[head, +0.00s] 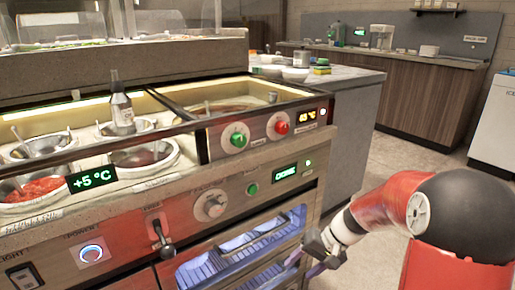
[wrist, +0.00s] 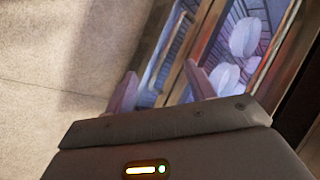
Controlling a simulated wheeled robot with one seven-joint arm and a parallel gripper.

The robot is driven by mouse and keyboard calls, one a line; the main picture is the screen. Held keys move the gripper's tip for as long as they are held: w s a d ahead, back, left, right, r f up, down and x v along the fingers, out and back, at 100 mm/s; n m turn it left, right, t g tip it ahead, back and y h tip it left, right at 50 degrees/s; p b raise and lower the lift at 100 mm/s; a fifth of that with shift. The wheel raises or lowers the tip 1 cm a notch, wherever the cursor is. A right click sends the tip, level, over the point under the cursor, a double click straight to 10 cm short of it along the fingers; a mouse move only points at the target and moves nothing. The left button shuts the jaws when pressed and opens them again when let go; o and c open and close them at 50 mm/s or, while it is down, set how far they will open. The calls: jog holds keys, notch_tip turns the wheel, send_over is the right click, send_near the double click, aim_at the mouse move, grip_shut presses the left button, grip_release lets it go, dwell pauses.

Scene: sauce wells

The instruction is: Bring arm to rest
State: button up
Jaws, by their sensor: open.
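My arm (head: 385,205) reaches in from the lower right in the head view, red and black with a white joint. My gripper (head: 305,262) hangs low in front of the lit lower cabinet of the counter. In the wrist view my gripper (wrist: 160,88) is open, with its two fingers apart and nothing between them. Beyond the fingers are the floor (wrist: 50,60) and the lit cabinet front (wrist: 240,45), where some pale rounded items (wrist: 246,36) show behind the frame. Whether the fingers touch the cabinet I cannot tell.
The sauce counter (head: 215,205) fills the left, with metal wells (head: 145,155), a bottle (head: 122,108), knobs and displays. A grey-sided counter (head: 350,110) stands behind it. A white ice unit (head: 495,125) is at the far right. Open floor (head: 415,155) lies between.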

jog(key=s+d+r+n+t+h+p, duration=0.1)
jog(key=s+d+r+t+h, duration=0.2)
jog(key=s+r, duration=1.3)
jog(key=shift+s+d+n+t+h, duration=0.15)
jog(key=shift+s+n+t+h, duration=0.15)
jog(key=shift+s+t+h, duration=1.3)
jog(key=shift+s+r+g+h, duration=0.1)
jog(key=shift+s+g+h, duration=0.2)
jog(key=shift+s+g, duration=0.25)
